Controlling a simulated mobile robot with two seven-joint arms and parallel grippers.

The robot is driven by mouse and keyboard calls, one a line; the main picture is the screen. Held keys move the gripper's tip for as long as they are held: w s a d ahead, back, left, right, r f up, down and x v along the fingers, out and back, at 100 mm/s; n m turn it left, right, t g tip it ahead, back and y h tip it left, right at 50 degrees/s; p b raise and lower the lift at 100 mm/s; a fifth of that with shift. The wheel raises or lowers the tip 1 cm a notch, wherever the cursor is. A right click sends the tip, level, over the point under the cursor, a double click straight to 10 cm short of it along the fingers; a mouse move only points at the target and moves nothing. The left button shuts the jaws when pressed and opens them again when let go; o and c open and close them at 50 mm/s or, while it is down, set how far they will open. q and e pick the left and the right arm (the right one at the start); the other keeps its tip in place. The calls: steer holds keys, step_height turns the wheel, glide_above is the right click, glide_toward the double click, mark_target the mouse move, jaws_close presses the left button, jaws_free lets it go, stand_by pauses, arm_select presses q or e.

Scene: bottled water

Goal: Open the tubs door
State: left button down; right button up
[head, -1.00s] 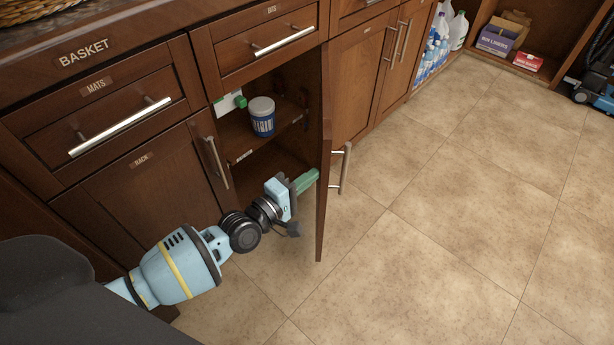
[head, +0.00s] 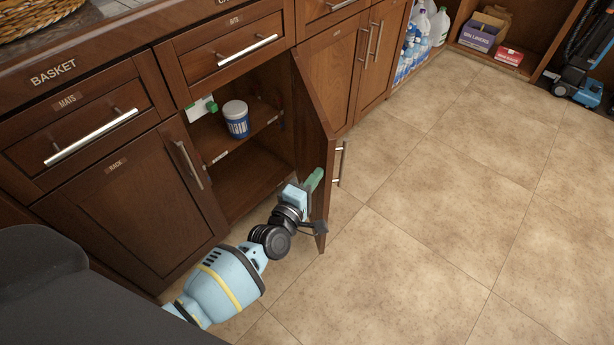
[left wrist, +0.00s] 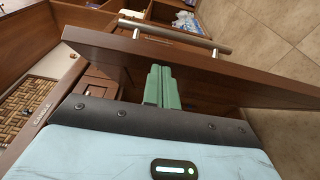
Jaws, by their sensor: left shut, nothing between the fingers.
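The cabinet door (head: 318,150) stands wide open, swung out from the lower cabinet. Its bar handle (head: 340,164) is on the far side from my arm. My left gripper (head: 315,179) is shut and empty, with its green fingers at the inner face of the door near its free edge. In the left wrist view the closed green fingers (left wrist: 158,88) point at the door (left wrist: 200,70), and the handle (left wrist: 175,38) shows beyond it. Whether the fingertips touch the door I cannot tell. My right gripper is not in view.
Inside the open cabinet, a blue and white tub (head: 236,119) stands on the shelf (head: 215,138). A closed door labelled RACK (head: 125,205) is to the left. Bottles (head: 412,55) and boxes (head: 480,38) stand at the back. The tiled floor (head: 440,210) right of the door is clear.

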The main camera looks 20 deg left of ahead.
mark_target(341, 176)
arm_select(q)
steer(key=shift+n+y, duration=0.3)
steer(key=shift+y, duration=0.2)
steer(key=w+d, duration=0.1)
steer(key=d, duration=0.1)
steer(key=w+d+b, duration=0.1)
steer(key=w+d, duration=0.1)
steer(key=d, duration=0.1)
steer(key=shift+w+d, duration=0.25)
steer(key=shift+d, duration=0.1)
steer(key=shift+s, duration=0.1)
